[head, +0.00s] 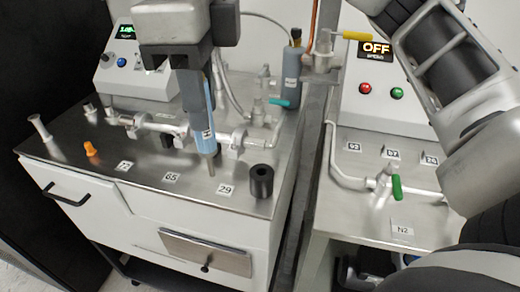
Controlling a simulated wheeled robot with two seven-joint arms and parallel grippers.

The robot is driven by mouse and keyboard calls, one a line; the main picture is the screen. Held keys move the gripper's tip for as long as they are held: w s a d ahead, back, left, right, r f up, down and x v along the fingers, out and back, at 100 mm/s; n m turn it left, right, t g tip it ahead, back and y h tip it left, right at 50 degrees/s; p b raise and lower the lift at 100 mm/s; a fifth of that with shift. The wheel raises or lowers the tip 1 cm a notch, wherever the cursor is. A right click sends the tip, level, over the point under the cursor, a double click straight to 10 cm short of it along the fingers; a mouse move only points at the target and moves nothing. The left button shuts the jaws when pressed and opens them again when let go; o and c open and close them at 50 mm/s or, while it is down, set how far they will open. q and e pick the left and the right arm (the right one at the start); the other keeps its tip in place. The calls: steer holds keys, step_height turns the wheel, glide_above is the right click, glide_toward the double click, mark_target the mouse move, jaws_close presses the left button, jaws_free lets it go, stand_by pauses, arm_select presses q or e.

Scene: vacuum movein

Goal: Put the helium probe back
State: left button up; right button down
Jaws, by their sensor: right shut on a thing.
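The helium probe (206,138) is a blue rod with a thin metal tip pointing down. My right gripper (197,98) comes down from the top of the head view and is shut on the probe, holding it roughly upright. The tip shows in front of the glass and metal piping, above the left steel bench top. A black cylindrical holder (262,183) with a hole in its top stands on the bench to the right of the tip, apart from it. My left gripper is not in view.
The left bench (130,187) carries horizontal piping (165,127), an orange fitting (91,149), number labels and a grey bottle (291,80). A control box with an OFF display (376,50) and a green-handled valve (396,187) stand on the right bench. A gap separates the benches.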

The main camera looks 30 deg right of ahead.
arm_select(q)
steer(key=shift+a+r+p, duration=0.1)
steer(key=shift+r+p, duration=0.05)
steer(key=shift+p, duration=0.5)
arm_select(e)
steer(key=w+d+f, duration=0.3)
steer(key=d+f, duration=0.7)
steer(key=f, duration=0.1)
steer(key=shift+d+f, duration=0.25)
steer(key=shift+f, duration=0.1)
steer(key=shift+f+b, duration=0.5)
steer(key=shift+b, duration=0.1)
steer(key=c, duration=1.2)
jaws_free()
steer(key=shift+c, duration=0.2)
steer(key=shift+r, duration=0.1)
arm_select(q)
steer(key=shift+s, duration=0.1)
